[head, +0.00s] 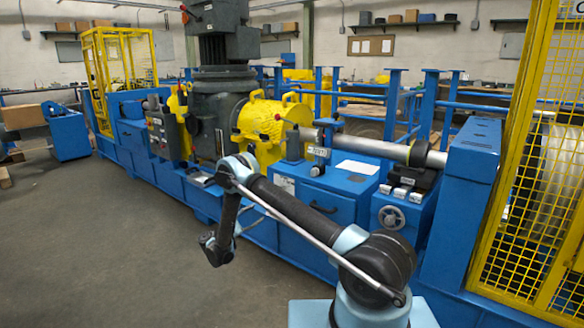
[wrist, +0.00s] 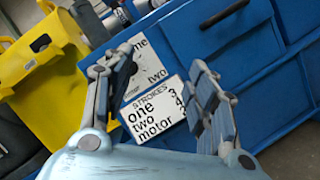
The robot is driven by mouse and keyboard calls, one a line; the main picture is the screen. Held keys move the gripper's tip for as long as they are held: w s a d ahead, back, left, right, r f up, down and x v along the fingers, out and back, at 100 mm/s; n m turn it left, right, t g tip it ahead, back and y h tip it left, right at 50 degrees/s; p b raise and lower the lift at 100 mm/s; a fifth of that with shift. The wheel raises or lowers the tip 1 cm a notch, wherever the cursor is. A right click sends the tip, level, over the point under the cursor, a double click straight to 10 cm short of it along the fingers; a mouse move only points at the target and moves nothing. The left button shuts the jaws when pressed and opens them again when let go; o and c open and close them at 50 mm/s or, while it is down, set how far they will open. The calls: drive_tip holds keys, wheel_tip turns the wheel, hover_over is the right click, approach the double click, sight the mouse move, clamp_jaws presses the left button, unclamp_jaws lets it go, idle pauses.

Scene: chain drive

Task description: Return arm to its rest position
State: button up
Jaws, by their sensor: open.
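My gripper (wrist: 163,68) is open in the wrist view, its two jointed grey fingers spread apart. Nothing is held between them. Behind the fingers are white printed labels, one reading "STROKES" (wrist: 157,110), on a blue panel (wrist: 255,55). In the head view my arm rises from its base at the lower right, bends at a raised elbow and hangs down to the left. Its dark lower end is over the open floor in front of the machine; the fingers cannot be made out there.
A long blue machine (head: 285,235) runs behind my arm, with a yellow motor housing (head: 262,122) and a horizontal metal shaft (head: 380,147). A yellow mesh guard (head: 540,190) stands close at right. Grey floor (head: 90,260) is clear at left. A yellow part (wrist: 40,65) shows in the wrist view.

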drive_tip(key=w+d+r+m+g+y, duration=0.1)
drive_tip(key=w+d+r+g+y, duration=0.15)
drive_tip(key=d+r, duration=0.6)
drive_tip(key=w+d+r+m+g+y, duration=0.1)
drive_tip(key=w+d+r+m+g, duration=0.15)
drive_tip(key=d+r, duration=0.65)
drive_tip(key=s+d+r+m+g+y, duration=0.1)
drive_tip(key=s+d+r+g+y, duration=0.1)
drive_tip(key=s+d+r, duration=0.4)
drive_tip(key=s+d+r+m+g+y, duration=0.15)
drive_tip(key=s+d+r, duration=0.3)
drive_tip(key=d, duration=0.45)
drive_tip(key=s+d+r+m+g+y, duration=0.15)
drive_tip(key=s+d, duration=0.25)
drive_tip(key=s, duration=0.6)
drive_tip(key=s+d+r+m+y, duration=0.1)
drive_tip(key=s+d+m+y, duration=0.25)
drive_tip(key=s, duration=0.75)
drive_tip(key=s+a+f+m+y, duration=0.1)
drive_tip(key=s+f, duration=0.4)
drive_tip(key=s, duration=0.5)
drive_tip(key=s+a+f+m+y, duration=0.1)
drive_tip(key=s+f+m+y, duration=0.2)
drive_tip(key=s, duration=0.7)
drive_tip(key=shift+s+a+f+m+y, duration=0.15)
drive_tip(key=shift+a+f+m+y, duration=0.2)
drive_tip(key=shift+f, duration=0.7)
